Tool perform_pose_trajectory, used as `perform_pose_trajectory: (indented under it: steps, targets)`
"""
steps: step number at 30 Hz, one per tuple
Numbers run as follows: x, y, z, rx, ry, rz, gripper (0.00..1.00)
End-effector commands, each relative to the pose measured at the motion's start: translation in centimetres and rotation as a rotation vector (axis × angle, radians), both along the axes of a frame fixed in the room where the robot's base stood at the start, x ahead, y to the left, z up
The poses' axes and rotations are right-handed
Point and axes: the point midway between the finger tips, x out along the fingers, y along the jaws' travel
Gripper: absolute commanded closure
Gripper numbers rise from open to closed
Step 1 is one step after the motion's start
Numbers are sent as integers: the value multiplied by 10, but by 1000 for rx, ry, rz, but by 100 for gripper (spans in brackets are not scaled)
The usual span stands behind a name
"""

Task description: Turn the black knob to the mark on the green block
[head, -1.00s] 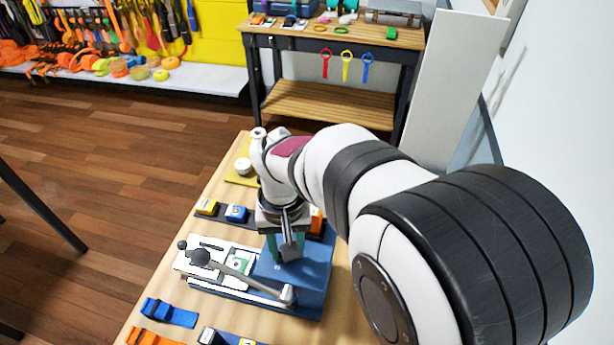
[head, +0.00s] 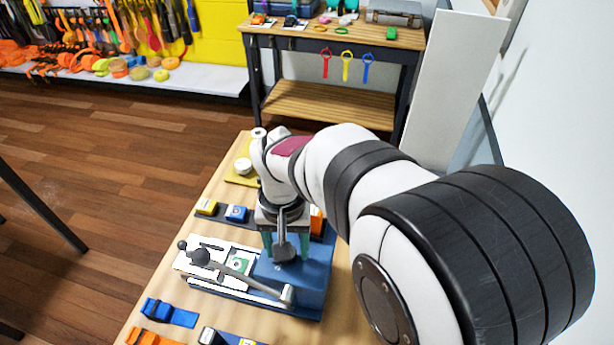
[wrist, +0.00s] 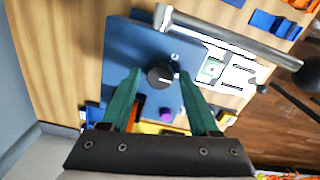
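The black knob (wrist: 160,76) is round, with a pale line on its face. It sits on a blue block (wrist: 133,38), which also shows in the head view (head: 308,293). A small white mark (wrist: 175,57) lies beside the knob. I see no large green block; a small green square (wrist: 213,69) sits on a white panel beside the blue block. My gripper (wrist: 160,73) is open, its teal fingers on either side of the knob with gaps showing. I cannot tell its height above the knob. In the head view my arm hides the knob.
A grey lever (head: 240,275) with a dark ball end crosses the white panel (head: 190,262), close to my gripper. A purple round part (wrist: 167,114) is near the knob. Blue (head: 168,312) and orange pieces lie toward the table's front left.

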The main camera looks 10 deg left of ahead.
Motion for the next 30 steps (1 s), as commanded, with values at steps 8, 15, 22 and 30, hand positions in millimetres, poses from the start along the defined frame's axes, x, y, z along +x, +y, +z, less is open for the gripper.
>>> perform_pose_trajectory:
  steps: [8, 15, 22, 30]
  targets:
    - [-1, 0, -1, -2, 3, 0, 28]
    - [0, 0, 29, 2, -2, -1, 28]
    - [0, 1, 104, 4, -2, 0, 28]
    - [-1, 0, 154, 1, 1, 0, 28]
